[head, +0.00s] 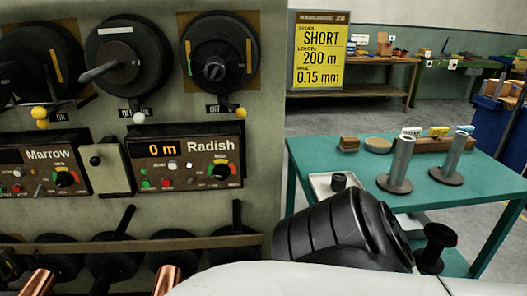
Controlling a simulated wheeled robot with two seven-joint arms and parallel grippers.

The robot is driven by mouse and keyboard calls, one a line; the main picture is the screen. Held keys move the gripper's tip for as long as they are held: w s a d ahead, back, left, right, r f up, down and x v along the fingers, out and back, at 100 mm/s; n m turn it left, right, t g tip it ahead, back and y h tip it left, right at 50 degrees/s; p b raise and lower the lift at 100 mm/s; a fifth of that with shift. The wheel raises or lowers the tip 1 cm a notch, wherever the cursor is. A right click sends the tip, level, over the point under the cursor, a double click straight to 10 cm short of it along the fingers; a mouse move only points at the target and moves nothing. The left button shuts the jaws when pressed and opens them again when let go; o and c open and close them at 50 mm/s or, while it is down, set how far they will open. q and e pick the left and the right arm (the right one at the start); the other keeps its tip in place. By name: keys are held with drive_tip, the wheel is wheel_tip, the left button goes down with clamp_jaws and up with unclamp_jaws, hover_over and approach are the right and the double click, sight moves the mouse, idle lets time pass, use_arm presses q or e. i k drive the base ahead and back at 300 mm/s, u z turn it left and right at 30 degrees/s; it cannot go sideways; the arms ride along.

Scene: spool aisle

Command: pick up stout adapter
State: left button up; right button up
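No label marks the stout adapter, so I cannot tell for certain which piece it is. A short black cylinder (338,181) with a hole in its top sits in a white tray (320,187) at the left of the teal table. Two grey posts on round bases, a left post (400,160) and a right post (453,157), stand upright on the same table. My black and white arm parts cross the bottom of the head view and hide the table's front left. Neither gripper's fingers show.
A machine panel (262,120) with spools and knobs fills the left. A blue bin (490,125) stands right.

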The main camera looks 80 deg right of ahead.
sight(394, 182)
drive_tip(key=z, duration=3.45)
drive_tip(key=k, duration=0.15)
